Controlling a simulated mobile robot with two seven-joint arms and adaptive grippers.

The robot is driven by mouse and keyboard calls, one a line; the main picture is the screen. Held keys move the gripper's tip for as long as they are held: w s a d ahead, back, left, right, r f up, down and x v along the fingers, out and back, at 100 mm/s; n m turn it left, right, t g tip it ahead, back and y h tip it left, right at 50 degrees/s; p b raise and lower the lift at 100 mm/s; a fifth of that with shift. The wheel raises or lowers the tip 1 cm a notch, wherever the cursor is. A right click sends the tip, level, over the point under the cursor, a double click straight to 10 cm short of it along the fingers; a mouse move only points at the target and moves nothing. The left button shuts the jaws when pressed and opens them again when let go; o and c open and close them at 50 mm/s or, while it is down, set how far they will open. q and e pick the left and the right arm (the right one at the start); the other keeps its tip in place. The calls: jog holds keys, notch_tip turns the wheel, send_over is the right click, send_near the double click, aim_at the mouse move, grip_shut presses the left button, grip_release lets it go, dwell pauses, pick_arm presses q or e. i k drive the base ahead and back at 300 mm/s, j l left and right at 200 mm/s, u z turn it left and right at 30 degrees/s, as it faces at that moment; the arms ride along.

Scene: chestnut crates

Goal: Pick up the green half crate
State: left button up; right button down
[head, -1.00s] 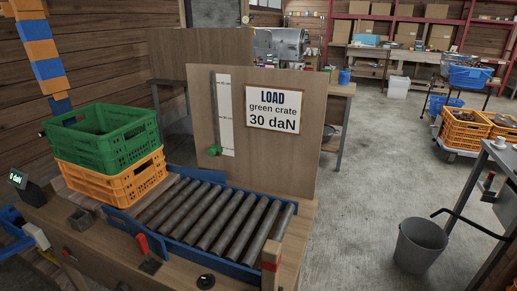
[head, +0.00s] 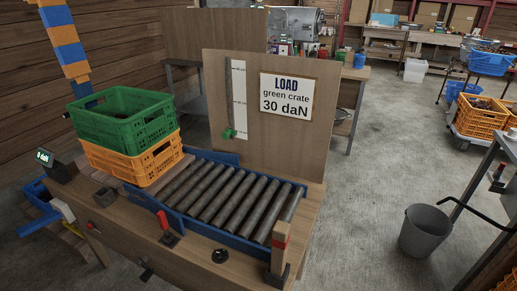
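The green half crate (head: 133,128) sits on top of an orange crate (head: 150,166) at the left end of the roller bench in the head view. It looks upright and its open top shows a dark inside; I cannot tell what it holds. The orange crate rests at the left end of the rollers. Neither of my grippers is in view.
A roller conveyor (head: 228,205) in a blue frame runs along the wooden bench. A sign board (head: 289,98) reading "LOAD green crate 30 daN" stands behind it. A grey bucket (head: 424,230) stands on the floor at right. Open concrete floor lies between.

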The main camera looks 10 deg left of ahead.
aim_at(130, 121)
jog(key=j+z, duration=0.3)
jog(key=j, duration=0.25)
jog(key=j+z, duration=0.3)
jog(key=j, duration=0.25)
jog(key=k+j+z, duration=0.15)
jog(key=u, duration=0.1)
jog(key=i+j+z, duration=0.15)
jog(key=i+j, duration=0.1)
jog(key=i, duration=0.1)
